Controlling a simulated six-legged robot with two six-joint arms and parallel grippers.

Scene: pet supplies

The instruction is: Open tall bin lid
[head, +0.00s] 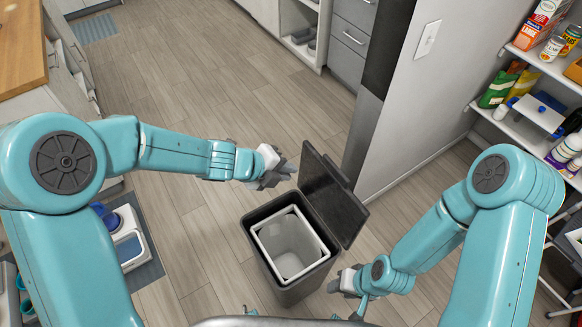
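The tall bin (262,262) is dark grey and stands upright on the floor in the middle of the head view. Its dark lid (335,203) is raised, tilted up and back toward the upper right. The mouth shows a light grey inner bucket (290,246), which looks empty. My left gripper (282,174) is above and left of the lid in the picture, near its raised edge, with its fingers apart and nothing between them. My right gripper (342,292) is low, just right of the bin; its fingers are too small and overlapped to judge.
A wall end (410,110) stands just behind the lid. Shelves (530,125) with pet supplies are at the right. Drawers (345,40) are at the top, and a wooden counter (22,50) is at the upper left. A blue and white item (128,240) sits on a grey mat at left. Floor left of the bin is clear.

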